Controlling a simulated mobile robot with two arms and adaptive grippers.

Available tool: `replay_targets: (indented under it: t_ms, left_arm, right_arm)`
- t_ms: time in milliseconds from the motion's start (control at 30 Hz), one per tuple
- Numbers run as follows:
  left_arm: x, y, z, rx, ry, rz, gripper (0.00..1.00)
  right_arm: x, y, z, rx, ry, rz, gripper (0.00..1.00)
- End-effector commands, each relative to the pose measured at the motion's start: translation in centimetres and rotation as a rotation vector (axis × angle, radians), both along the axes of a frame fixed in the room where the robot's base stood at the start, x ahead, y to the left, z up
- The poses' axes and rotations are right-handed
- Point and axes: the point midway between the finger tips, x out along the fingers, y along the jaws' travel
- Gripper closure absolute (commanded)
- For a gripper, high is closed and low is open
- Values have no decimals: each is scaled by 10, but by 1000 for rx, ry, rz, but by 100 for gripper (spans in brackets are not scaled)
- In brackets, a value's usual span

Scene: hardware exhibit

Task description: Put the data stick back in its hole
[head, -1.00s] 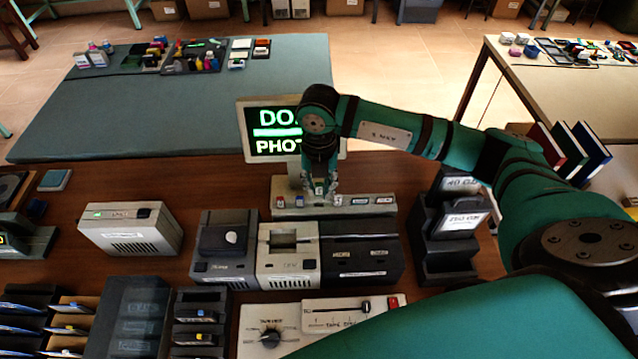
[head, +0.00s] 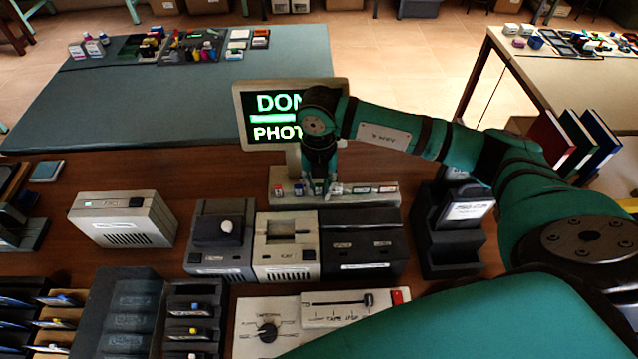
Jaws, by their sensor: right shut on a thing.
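My right gripper (head: 320,187) points down over the light grey stick rack (head: 362,199) in front of the screen. It is shut on a small data stick with a green mark (head: 319,188), at the rack's row of holes. Whether the stick is seated in its hole or just above it I cannot tell. A red-marked stick (head: 279,190) and a blue-marked stick (head: 299,190) stand in the rack to the left. Labels show on the rack to the right of the gripper. My left gripper is not in view.
The screen (head: 262,115) behind the gripper shows green and white text, partly hidden by my arm. Grey and black devices (head: 362,245) stand close in front of the rack. A dark stepped holder (head: 450,240) stands to the right, below my arm. Bare brown table lies left of the rack.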

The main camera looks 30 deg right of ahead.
Motion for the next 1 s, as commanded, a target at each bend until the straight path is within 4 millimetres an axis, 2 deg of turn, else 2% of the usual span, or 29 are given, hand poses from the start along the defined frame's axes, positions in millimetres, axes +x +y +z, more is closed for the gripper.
replay_targets:
  t_ms: [400,433,633,1000]
  left_arm:
    - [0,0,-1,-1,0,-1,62]
    - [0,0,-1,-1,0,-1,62]
    - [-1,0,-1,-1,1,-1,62]
    - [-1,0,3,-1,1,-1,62]
  right_arm:
    - [0,0,-1,0,0,0,97]
    - [0,0,-1,0,0,0,81]
    - [0,0,-1,0,0,0,55]
    - [0,0,4,0,-1,0,55]
